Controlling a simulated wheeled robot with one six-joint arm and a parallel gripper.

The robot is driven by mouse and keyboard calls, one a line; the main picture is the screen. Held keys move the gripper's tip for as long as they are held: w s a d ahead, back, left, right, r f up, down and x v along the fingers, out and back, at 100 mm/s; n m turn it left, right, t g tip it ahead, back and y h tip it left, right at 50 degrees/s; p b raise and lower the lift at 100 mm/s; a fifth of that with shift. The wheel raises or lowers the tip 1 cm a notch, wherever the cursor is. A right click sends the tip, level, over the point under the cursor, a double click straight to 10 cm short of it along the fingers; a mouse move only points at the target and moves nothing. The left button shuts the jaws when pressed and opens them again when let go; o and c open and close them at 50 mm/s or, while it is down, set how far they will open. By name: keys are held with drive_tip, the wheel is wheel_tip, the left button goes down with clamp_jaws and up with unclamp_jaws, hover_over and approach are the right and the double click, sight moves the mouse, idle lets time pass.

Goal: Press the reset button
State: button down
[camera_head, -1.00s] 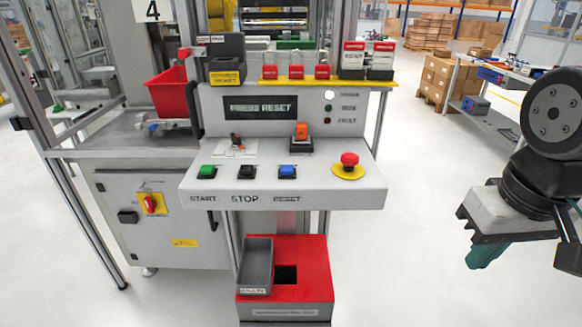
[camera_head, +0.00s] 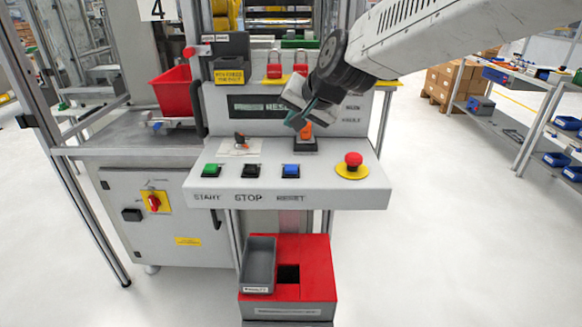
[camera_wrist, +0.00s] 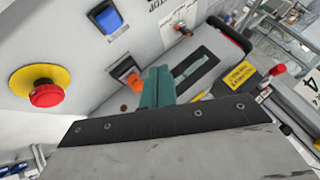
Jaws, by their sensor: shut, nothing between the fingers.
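The blue reset button (camera_head: 290,170) sits on the sloped console (camera_head: 330,195) above the label RESET, right of the black stop button (camera_head: 250,170) and green start button (camera_head: 212,170). In the wrist view the blue button (camera_wrist: 108,18) is at the top left, uncovered. My gripper (camera_head: 297,121) is above the back of the console, behind the blue button in the head view and close to the orange switch (camera_head: 306,132). Its teal fingers (camera_wrist: 158,86) are together and empty in the wrist view, beside the orange switch. Whether they touch the switch I cannot tell.
A red emergency stop (camera_head: 353,160) on a yellow disc is right of the blue button. A display (camera_head: 255,107) stands behind, partly hidden by my arm.

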sight(293, 169)
drive_tip(key=shift+f, duration=4.4)
drive_tip(key=shift+f, duration=0.45)
drive_tip(key=shift+s+f, duration=0.1)
drive_tip(key=shift+f, duration=0.35)
drive_tip(key=shift+r, duration=0.9)
drive_tip(key=shift+r, duration=0.1)
